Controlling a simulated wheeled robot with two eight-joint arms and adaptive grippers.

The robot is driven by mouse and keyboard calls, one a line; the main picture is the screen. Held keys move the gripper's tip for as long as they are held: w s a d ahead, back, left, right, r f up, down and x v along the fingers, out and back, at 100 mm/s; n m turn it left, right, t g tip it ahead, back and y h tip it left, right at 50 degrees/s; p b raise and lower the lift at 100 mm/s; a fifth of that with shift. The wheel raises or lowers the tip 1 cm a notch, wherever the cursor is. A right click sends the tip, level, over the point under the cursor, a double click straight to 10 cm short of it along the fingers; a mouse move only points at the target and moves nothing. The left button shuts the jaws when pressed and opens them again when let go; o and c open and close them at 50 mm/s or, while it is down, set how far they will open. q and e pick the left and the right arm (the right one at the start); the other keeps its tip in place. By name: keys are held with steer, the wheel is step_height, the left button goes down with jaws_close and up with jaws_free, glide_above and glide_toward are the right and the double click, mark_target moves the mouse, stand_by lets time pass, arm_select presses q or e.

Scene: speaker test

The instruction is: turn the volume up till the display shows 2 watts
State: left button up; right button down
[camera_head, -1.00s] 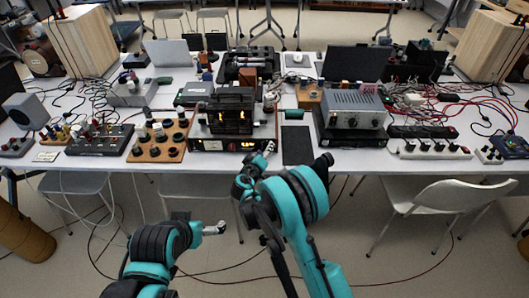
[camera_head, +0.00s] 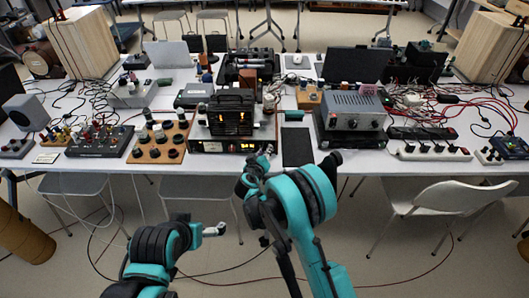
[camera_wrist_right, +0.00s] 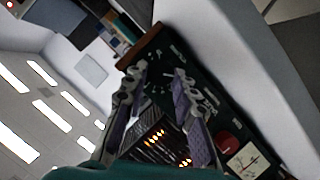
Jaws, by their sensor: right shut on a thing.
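The black amplifier (camera_head: 206,146) stands at the front edge of the table, with glowing orange tubes behind its front panel. Its lit display (camera_head: 245,148) is too small to read. My right gripper (camera_head: 266,151) is at the right end of this panel. In the right wrist view its fingers (camera_wrist_right: 161,73) are shut around the volume knob, which they mostly hide; white scale marks show on the dark panel (camera_wrist_right: 208,88) around them. My left gripper (camera_head: 215,230) hangs low in front of the table, away from everything; its finger opening cannot be made out.
A wooden board with black knobs (camera_head: 158,138) stands left of the amplifier. A dark flat pad (camera_head: 297,146) and a grey metal unit (camera_head: 352,108) are to the right. In the wrist view a red part (camera_wrist_right: 229,143) and a pale meter (camera_wrist_right: 248,161) sit on the panel.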

steer(key=m+y, duration=0.2)
steer(key=m, duration=0.1)
steer(key=shift+d+r, duration=0.1)
steer(key=shift+d, duration=0.15)
steer(key=shift+d+m+y, duration=0.15)
steer(key=shift+m+y, duration=0.85)
steer(key=shift+m, duration=0.3)
steer(key=c, duration=1.2)
jaws_free()
steer(key=shift+s, duration=0.1)
steer(key=v, duration=1.2)
steer(key=shift+r, duration=0.2)
